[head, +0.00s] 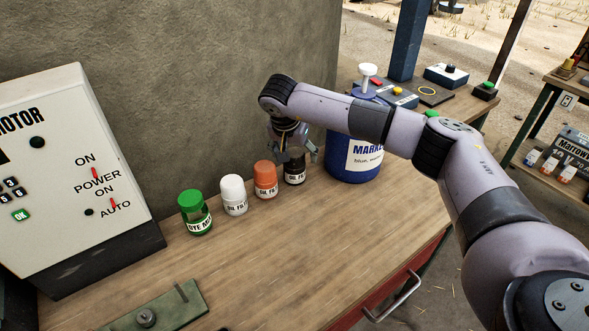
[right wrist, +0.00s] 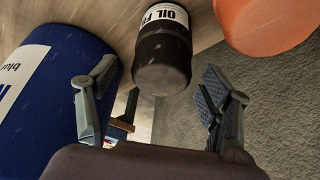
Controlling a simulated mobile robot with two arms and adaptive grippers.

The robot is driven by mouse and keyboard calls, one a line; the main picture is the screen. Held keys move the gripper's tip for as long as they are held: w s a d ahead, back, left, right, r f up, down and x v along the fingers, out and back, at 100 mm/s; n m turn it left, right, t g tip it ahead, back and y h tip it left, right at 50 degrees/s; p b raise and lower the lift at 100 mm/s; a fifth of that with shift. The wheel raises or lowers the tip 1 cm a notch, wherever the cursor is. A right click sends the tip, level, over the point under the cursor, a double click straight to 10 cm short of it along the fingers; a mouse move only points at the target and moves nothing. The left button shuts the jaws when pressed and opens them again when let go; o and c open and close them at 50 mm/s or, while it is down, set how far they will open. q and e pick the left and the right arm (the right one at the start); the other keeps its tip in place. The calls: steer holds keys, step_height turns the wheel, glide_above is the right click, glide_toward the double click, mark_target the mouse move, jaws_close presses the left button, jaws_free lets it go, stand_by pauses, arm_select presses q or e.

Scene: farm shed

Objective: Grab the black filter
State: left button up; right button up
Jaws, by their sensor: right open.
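The black oil filter (head: 294,172) stands upright on the wooden bench, at the right end of a row of small canisters, partly hidden by my gripper in the head view. In the right wrist view the black filter (right wrist: 163,52) with its white label shows between and beyond the fingers. My right gripper (head: 292,152) is open and hangs over the black filter from above. In the right wrist view its fingers (right wrist: 155,95) are spread wide, with nothing held between them. My left gripper is not in view.
An orange filter (head: 265,181), a white filter (head: 234,196) and a green jar (head: 195,214) stand left of the black filter. A blue marker drum (head: 350,165) stands close on its right. The motor panel (head: 75,165) is far left. The bench (head: 300,240) in front is clear.

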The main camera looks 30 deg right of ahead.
steer(key=shift+x, duration=1.95)
steer(key=shift+s+a, duration=0.15)
steer(key=shift+c, duration=0.5)
steer(key=c, duration=1.3)
steer(key=shift+c, duration=0.5)
steer(key=shift+r, duration=0.15)
